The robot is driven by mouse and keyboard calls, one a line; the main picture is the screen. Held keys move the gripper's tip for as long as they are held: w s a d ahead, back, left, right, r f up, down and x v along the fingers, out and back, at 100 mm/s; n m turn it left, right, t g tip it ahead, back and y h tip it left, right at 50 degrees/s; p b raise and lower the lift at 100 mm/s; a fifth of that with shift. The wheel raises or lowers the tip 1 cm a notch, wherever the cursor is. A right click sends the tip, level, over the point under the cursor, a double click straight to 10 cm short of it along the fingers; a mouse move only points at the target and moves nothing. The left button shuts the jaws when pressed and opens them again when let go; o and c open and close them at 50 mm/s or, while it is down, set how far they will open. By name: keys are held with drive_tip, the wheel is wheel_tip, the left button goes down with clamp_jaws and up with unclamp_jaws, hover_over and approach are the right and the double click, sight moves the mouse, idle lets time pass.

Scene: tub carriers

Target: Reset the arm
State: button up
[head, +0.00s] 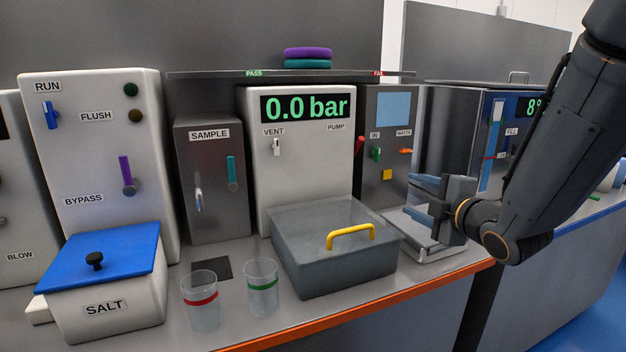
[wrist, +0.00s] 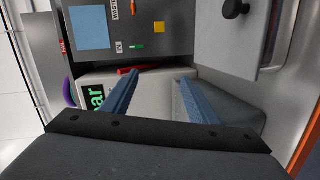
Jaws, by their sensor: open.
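My gripper (head: 428,198) is on the right of the head view, at the end of my dark arm. Its two blue-lined fingers point left and stand apart with nothing between them. It hangs above a small silver tray-like unit (head: 440,248) at the right end of the bench. In the wrist view the open fingers (wrist: 158,100) lie in front of the white pressure box and a grey panel with a blue screen. I cannot tell the exact gap between the fingers and the things behind them.
A grey lidded tub (head: 330,268) with a yellow handle stands left of my gripper. Two clear beakers (head: 201,310) and a white SALT tub (head: 110,312) with a blue lid stand further left. Machines line the back, including the white pressure box (head: 300,180). A shelf (head: 220,74) runs above.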

drive_tip(key=s+d+f+m+g+h+p, duration=0.1)
drive_tip(key=s+f+m+g+h+p, duration=0.4)
drive_tip(key=s+f+m+g, duration=0.45)
drive_tip(key=s+a+m+g+p, duration=0.1)
drive_tip(key=s+a+m+g, duration=0.1)
drive_tip(key=s+m, duration=0.3)
drive_tip(key=s+a+m+g+p, duration=0.1)
drive_tip(key=s+a+m+g, duration=0.2)
drive_tip(key=s, duration=1)
drive_tip(key=shift+s+r+m+g+y+p, duration=0.2)
drive_tip(key=shift+s+m+g+y+p, duration=0.2)
drive_tip(key=shift+m, duration=0.45)
drive_tip(key=shift+w, duration=0.1)
